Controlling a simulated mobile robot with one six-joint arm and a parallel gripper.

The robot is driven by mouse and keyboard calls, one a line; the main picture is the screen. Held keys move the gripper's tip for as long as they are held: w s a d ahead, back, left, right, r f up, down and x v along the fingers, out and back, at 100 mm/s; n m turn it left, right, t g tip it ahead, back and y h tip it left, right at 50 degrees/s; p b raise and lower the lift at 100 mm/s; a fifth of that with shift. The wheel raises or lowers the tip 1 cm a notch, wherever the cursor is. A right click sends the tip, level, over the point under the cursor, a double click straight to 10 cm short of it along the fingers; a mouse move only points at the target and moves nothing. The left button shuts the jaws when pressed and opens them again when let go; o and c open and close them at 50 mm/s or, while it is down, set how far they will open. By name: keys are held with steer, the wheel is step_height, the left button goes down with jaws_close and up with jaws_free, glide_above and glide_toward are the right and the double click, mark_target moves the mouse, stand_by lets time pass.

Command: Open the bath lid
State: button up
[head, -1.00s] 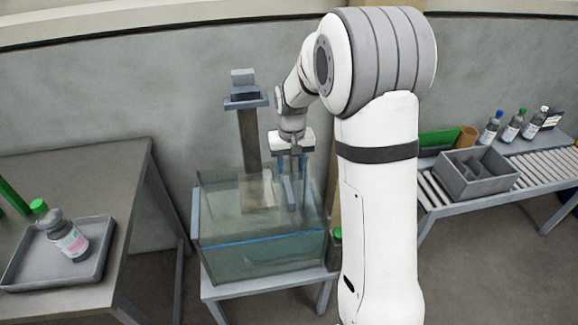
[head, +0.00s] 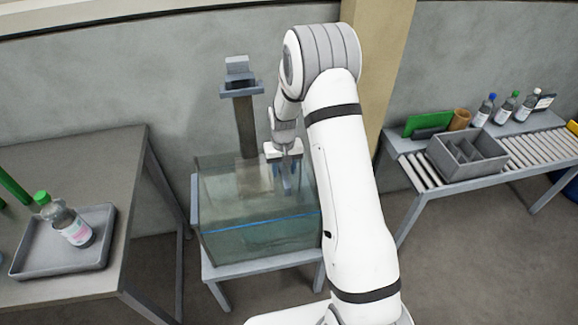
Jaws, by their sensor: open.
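The bath is a clear glass tank (head: 262,243) with a blue line across its front, standing on a pale stand. A translucent lid (head: 232,184) appears to lie across its top; its edges are faint, so I cannot tell its exact angle. A small grey upright bar (head: 287,184), which looks like a handle, shows at the lid's right part. My gripper (head: 283,172) points down over the right part of the bath, with its fingers open close around or beside this bar. I cannot tell whether they touch it.
A grey post with a bracket (head: 241,90) rises behind the bath. A table with a tray (head: 68,262) and a green-capped bottle (head: 66,220) stands at left.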

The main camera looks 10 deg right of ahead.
steer(key=shift+c, duration=0.3)
jaws_close()
